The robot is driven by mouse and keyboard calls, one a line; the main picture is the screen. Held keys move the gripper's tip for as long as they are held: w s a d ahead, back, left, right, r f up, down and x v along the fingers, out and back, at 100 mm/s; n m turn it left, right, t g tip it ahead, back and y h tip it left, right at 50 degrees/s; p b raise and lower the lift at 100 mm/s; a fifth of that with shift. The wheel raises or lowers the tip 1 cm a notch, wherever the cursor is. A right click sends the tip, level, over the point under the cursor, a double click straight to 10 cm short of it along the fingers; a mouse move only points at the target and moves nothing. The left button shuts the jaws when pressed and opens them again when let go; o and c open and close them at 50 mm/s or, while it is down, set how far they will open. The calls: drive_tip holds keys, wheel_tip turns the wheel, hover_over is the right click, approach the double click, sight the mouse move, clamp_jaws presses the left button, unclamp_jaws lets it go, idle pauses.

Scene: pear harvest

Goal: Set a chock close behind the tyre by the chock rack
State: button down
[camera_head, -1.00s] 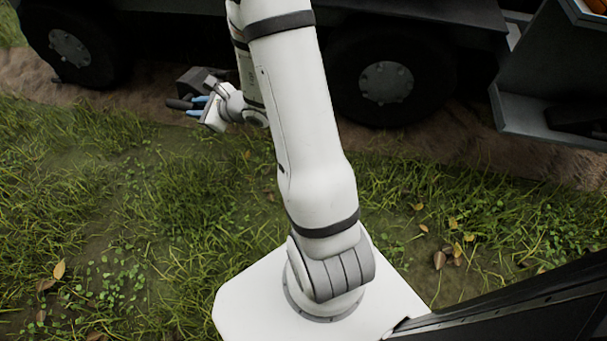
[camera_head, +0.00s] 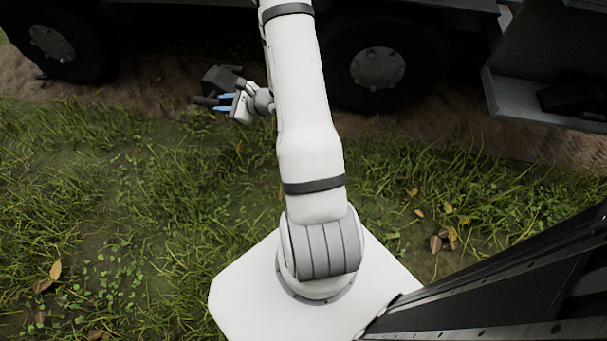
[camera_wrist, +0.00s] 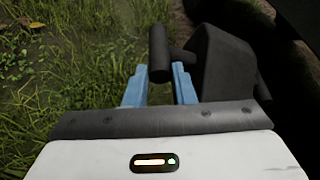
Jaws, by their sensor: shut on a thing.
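My gripper (camera_head: 224,102) is shut on the handle of a dark chock (camera_head: 221,78). In the wrist view the blue fingers (camera_wrist: 158,78) stand on either side of the round black handle, and the chock's wedge body (camera_wrist: 222,65) is to the right of it. The chock is left of the right-hand tyre (camera_head: 374,72), clearly apart from it. The chock rack (camera_head: 520,108) is a grey open tray at the right, with a dark thing in it, likely another chock (camera_head: 572,100). My arm hides part of the ground between chock and tyre.
Another tyre (camera_head: 60,48) of the dark vehicle stands at the far left. A strip of bare soil (camera_head: 140,98) runs along the tyres. Grass (camera_head: 120,190) with fallen leaves fills the foreground. The vehicle's body overhangs above the chock.

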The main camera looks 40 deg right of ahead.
drive_tip(key=s+d+f, duration=0.4)
drive_tip(key=d+f, duration=0.2)
drive_tip(key=f, duration=0.3)
drive_tip(key=s+d+f, duration=0.5)
drive_tip(key=d+f, duration=0.1)
drive_tip(key=f, duration=0.3)
drive_tip(key=s+d+f+n, duration=0.1)
drive_tip(key=s+d+f, duration=0.1)
drive_tip(key=s+f, duration=0.9)
drive_tip(key=shift+y, duration=0.3)
drive_tip(key=shift+w+a+f+b, duration=0.1)
drive_tip(key=shift+f+b, duration=0.6)
drive_tip(key=shift+f, duration=1.2)
drive_tip(key=shift+w+a+f+b, duration=0.1)
drive_tip(key=shift+f+b, duration=0.6)
drive_tip(key=shift+f, duration=1.2)
drive_tip(key=shift+w+a+f+b, duration=0.1)
drive_tip(key=shift+f+b, duration=0.6)
drive_tip(key=shift+f, duration=1.2)
drive_tip(key=c, duration=1.2)
unclamp_jaws()
drive_tip(key=shift+s, duration=0.1)
